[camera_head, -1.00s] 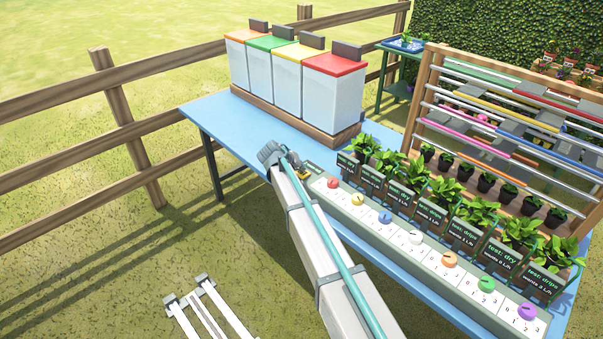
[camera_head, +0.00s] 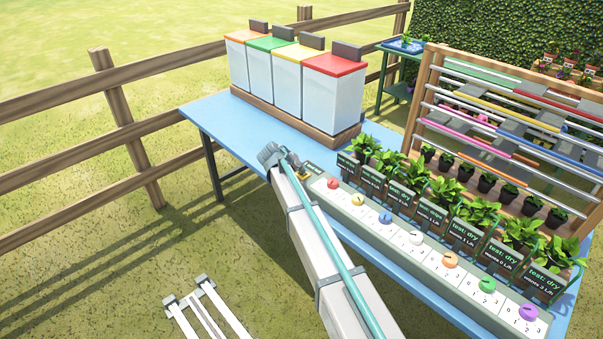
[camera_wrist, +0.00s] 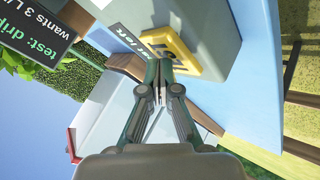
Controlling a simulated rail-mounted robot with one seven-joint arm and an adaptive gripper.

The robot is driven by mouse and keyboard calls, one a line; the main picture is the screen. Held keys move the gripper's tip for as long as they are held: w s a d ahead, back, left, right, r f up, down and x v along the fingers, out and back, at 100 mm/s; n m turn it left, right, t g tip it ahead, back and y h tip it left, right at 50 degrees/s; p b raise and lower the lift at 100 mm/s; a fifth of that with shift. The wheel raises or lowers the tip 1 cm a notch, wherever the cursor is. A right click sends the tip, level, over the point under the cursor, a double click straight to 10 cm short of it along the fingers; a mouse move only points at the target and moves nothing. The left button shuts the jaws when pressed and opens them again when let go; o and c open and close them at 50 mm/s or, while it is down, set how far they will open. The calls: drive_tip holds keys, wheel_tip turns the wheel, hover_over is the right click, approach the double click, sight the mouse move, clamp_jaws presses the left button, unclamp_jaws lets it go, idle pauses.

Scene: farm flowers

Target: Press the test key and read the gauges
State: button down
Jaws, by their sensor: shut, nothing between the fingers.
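My gripper (camera_wrist: 160,85) is shut and empty. In the wrist view its fingertips are at the yellow-framed test key (camera_wrist: 172,52) on the grey console; whether they touch it is unclear. In the head view the yellow key (camera_head: 301,172) sits at the console's left end, partly hidden by my arm. Sign boards stand behind the console by the plants. The rightmost sign (camera_head: 547,283) reads "test: dry", as does the one beside it (camera_head: 501,257). The nearest sign in the wrist view (camera_wrist: 35,32) reads "test: drip", cut off, with "wants 3 L".
The grey console (camera_head: 455,283) carries several coloured dials, such as a red one (camera_head: 333,184) and a purple one (camera_head: 528,312). Lidded white bins (camera_head: 335,95) stand at the back of the blue table (camera_head: 212,115). A wooden rack (camera_head: 428,75) with rails stands at right.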

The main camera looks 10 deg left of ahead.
sight(300, 174)
drive_tip(key=shift+r, duration=0.85)
drive_tip(key=shift+r+p, duration=0.85)
drive_tip(key=shift+r, duration=1.65)
